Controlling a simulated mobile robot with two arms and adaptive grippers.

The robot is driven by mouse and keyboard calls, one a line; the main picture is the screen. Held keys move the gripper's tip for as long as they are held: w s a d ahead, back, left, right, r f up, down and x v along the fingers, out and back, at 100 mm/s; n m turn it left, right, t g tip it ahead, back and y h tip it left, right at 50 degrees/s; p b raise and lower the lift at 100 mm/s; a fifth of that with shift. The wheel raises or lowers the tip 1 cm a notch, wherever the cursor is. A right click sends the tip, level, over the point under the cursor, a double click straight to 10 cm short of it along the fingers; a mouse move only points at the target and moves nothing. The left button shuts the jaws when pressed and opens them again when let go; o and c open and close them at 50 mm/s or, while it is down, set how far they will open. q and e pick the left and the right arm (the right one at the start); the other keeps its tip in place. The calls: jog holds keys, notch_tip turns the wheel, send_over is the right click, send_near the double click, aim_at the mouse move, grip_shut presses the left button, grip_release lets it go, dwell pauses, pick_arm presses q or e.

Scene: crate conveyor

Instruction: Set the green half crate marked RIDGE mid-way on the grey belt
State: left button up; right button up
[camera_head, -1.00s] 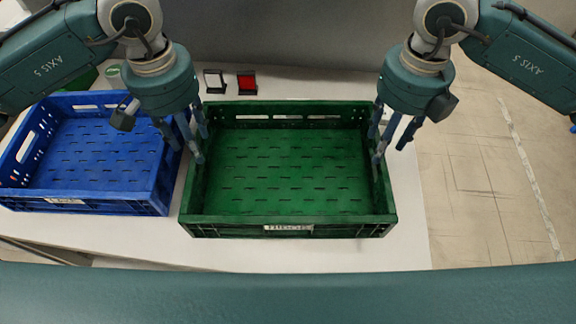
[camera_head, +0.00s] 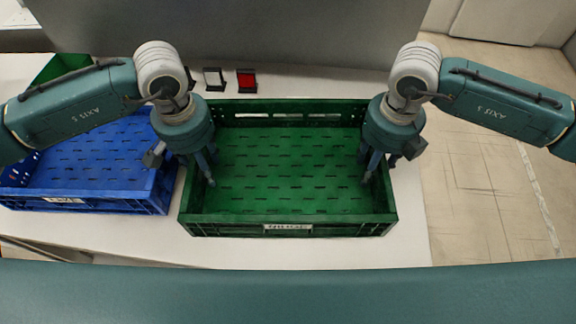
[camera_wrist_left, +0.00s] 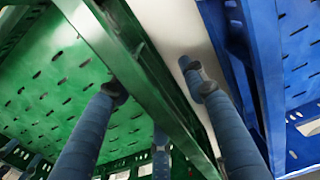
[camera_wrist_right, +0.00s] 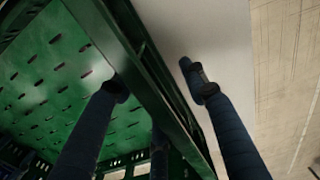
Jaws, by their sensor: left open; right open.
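The green half crate (camera_head: 290,218) sits upright on the white table, with a pale label (camera_head: 288,228) on its near wall; the lettering is too blurred to read surely. My left gripper (camera_head: 208,172) is open at the crate's left side wall, and my right gripper (camera_head: 372,172) is open at its right side wall. In the left wrist view, the green wall (camera_wrist_left: 150,85) runs between the spread fingers, one inside and one outside. The right wrist view shows the same at the other wall (camera_wrist_right: 145,75). I cannot make out the grey belt for sure.
A blue crate (camera_head: 90,204) stands close on the left, with a narrow gap beside the left gripper's outer finger. Another green crate (camera_head: 62,67) is at the far left. Bare table (camera_head: 412,225) lies right.

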pick_arm(q)
grip_shut()
pick_arm(e)
grip_shut()
pick_arm(q)
jog(key=shift+r, duration=0.2)
pick_arm(e)
jog(key=shift+r, duration=0.2)
